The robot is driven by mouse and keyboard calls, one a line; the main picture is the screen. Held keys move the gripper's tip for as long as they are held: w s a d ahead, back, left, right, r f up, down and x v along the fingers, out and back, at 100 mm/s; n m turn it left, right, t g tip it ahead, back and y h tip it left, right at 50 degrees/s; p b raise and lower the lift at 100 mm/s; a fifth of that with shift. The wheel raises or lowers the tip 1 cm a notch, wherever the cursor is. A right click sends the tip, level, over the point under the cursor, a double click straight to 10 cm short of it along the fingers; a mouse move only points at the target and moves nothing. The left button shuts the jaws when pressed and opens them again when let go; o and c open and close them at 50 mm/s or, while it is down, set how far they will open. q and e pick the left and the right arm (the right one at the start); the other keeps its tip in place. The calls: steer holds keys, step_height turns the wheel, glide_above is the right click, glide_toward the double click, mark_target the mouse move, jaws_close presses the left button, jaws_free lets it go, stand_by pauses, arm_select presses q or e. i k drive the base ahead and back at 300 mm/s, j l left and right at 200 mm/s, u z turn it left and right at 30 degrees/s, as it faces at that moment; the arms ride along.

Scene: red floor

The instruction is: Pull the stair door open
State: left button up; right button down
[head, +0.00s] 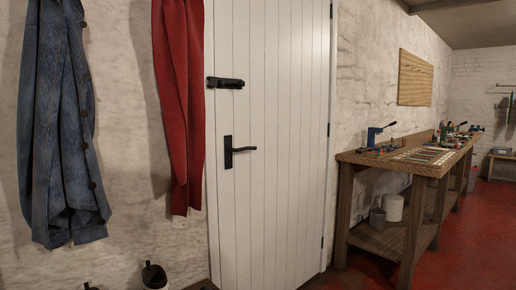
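The stair door (283,200) is a white, vertically planked door in the middle of the head view. It looks shut in its frame. A black lever handle (238,151) on a dark plate sits near its left edge. A black latch or bolt (225,82) is fixed above the handle. Dark hinges show along the right edge. Neither of my grippers is in view.
A blue jacket (62,125) and a red garment (180,105) hang on the wall left of the door. Boots (154,275) stand below them. A wooden workbench (404,163) with tools stands right of the door. Red floor (470,240) is clear at the right.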

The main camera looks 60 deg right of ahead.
mark_target(270, 197)
steer(key=k+l, duration=0.1)
steer(key=l, duration=0.75)
steer(key=k+l, duration=0.1)
steer(key=l, duration=0.75)
steer(key=k+l, duration=0.1)
steer(key=l, duration=0.75)
steer(key=k+l, duration=0.1)
steer(key=l, duration=0.75)
